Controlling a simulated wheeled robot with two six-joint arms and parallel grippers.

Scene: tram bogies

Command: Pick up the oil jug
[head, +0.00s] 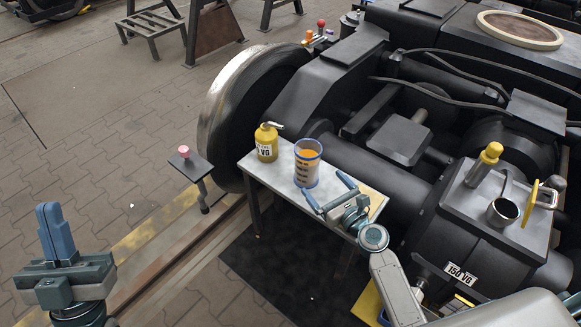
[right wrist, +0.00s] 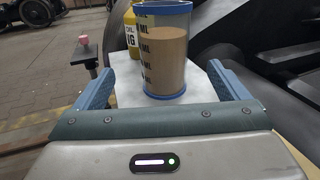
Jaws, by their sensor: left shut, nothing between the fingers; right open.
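The oil jug (head: 307,168) is a clear graduated cylinder with blue rims and amber oil inside. It stands upright on a small pale table (head: 268,180). My right gripper (head: 328,192) is open at the jug's near side, with its fingertips pointing at it. My left gripper (head: 48,217) is shut and empty, pointing up at the far left, away from the table.
A yellow can (head: 266,144) marked VG stands on the table just left of the jug. A large wheel (head: 226,105) and dark bogie frame rise behind and right. A post with a pink knob (head: 184,151) stands left of the table. The paved floor at left is mostly open.

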